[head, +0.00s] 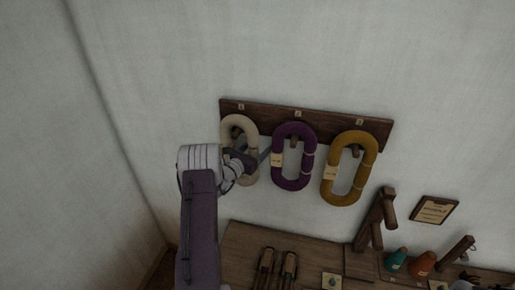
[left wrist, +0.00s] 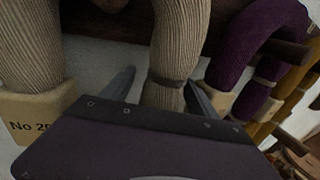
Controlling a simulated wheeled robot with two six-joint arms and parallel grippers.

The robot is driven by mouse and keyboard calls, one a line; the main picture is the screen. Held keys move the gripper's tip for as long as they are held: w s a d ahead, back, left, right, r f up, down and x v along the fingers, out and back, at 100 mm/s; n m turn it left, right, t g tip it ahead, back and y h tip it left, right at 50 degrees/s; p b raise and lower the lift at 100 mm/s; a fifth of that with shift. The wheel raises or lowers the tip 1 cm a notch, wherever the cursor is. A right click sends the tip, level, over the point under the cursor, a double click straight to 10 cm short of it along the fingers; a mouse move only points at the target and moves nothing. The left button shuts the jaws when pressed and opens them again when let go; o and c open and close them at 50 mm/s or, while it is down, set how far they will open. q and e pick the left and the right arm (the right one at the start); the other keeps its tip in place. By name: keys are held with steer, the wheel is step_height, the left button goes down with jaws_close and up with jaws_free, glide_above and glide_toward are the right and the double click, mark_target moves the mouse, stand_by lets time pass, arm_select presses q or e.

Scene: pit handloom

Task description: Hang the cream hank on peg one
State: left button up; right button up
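The cream hank (head: 229,125) hangs upright as a loop at the leftmost position of the dark peg board (head: 330,121), and its top appears to be over peg one. In the left wrist view one ribbed cream strand (left wrist: 178,45) with a band runs between my left gripper's fingers, with a gap on its left side. My left gripper (head: 254,158) is at the hank's lower right part, with its fingers apart. A paper tag (left wrist: 38,115) is on the hank's other strand. My right gripper is not in view.
A purple hank (head: 280,160) and a mustard hank (head: 366,165) hang to the right on the same board. Below stands a wooden bench (head: 240,245) with tools (head: 288,268), a wooden post (head: 375,215), and teal (head: 397,258) and orange (head: 423,264) items. The wall left of the board is bare.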

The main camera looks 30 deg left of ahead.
arm_select(q)
steer(key=s+b, duration=0.3)
steer(key=s, duration=0.6)
steer(key=shift+a, duration=0.2)
